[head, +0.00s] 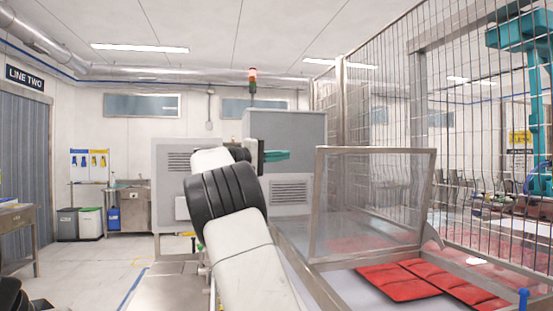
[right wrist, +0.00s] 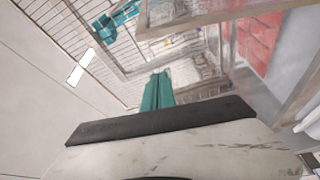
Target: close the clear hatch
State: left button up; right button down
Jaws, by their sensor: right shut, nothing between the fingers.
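The clear hatch (head: 372,200) is a see-through panel in a grey metal frame. It stands raised and nearly upright over the belt at centre right in the head view. Part of its metal frame (right wrist: 190,22) appears to show at the top of the right wrist view. My right gripper (head: 276,155) has teal fingers and is up at the left of the hatch's top corner, seemingly apart from it. The fingers are shut and empty, and show in the right wrist view (right wrist: 157,90). My right forearm hides what lies behind it. My left gripper is not in view.
Red packs (head: 400,281) lie under and in front of the hatch. A metal rail (head: 310,283) runs along the near left side. A wire fence (head: 480,130) stands at the right, with a teal machine (head: 520,35) behind it. Grey cabinets (head: 285,130) stand behind my arm.

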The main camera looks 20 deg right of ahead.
jog(key=f+x, duration=0.1)
jog(key=x, duration=0.9)
jog(key=s, duration=0.2)
jog(key=s+a, duration=0.1)
jog(key=s, duration=0.1)
jog(key=shift+s+f, duration=0.1)
